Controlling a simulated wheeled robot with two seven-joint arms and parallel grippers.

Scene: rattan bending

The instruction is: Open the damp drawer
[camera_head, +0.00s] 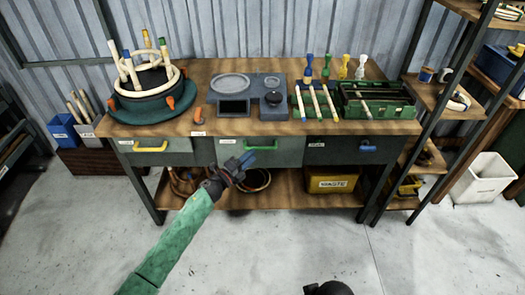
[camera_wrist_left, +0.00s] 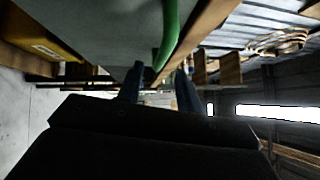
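The bench has three drawers under its top, with a yellow handle (camera_head: 150,149) at left, a green handle (camera_head: 262,146) in the middle and a blue handle (camera_head: 367,148) at right. All three look closed. Their small labels are too small to read, so I cannot tell which is the damp drawer. My left gripper (camera_head: 241,164) is in front of the middle drawer (camera_head: 287,153), close to its green handle. In the left wrist view its fingers (camera_wrist_left: 160,90) are apart, with the green handle (camera_wrist_left: 168,38) running between and beyond them; I see no grip.
On the bench (camera_head: 220,125) stand a round form with pale rattan (camera_head: 150,80), a grey station (camera_head: 272,100) and a green tray (camera_head: 375,100). A yellow waste bin (camera_head: 332,180) sits on the lower shelf. A white bin (camera_head: 485,178) stands right.

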